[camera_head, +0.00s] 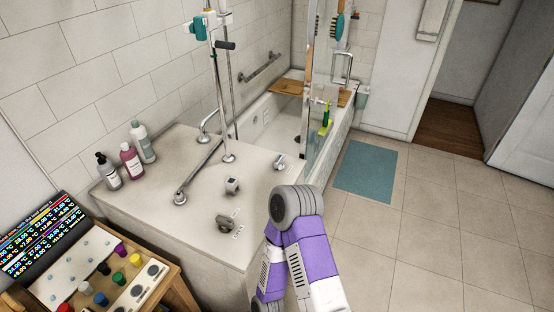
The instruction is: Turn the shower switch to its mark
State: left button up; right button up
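On the white tub deck (160,215) stands a dark grey knob (225,224) with small printed labels beside it, too small to read. Behind it is a small silver square knob (232,186). The dark knob looks like the shower switch, but I cannot tell for sure, nor which way it points relative to a mark. One of my purple and white arms rises from the bottom, with its grey rounded joint just right of the deck's front corner. Neither gripper shows; no fingers are seen at either knob.
A silver rail and shower pole (217,100) stand behind the knobs. Several bottles (131,160) stand at the deck's left. A small lever (279,162) sits near the glass panel (318,130). A panel with coloured knobs (100,270) is at lower left.

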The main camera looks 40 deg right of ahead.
aim_at(278, 163)
jog(key=u, duration=2.55)
jog(key=k, duration=1.85)
jog(key=z, duration=2.45)
jog(key=i, duration=0.2)
jog(key=u, duration=0.25)
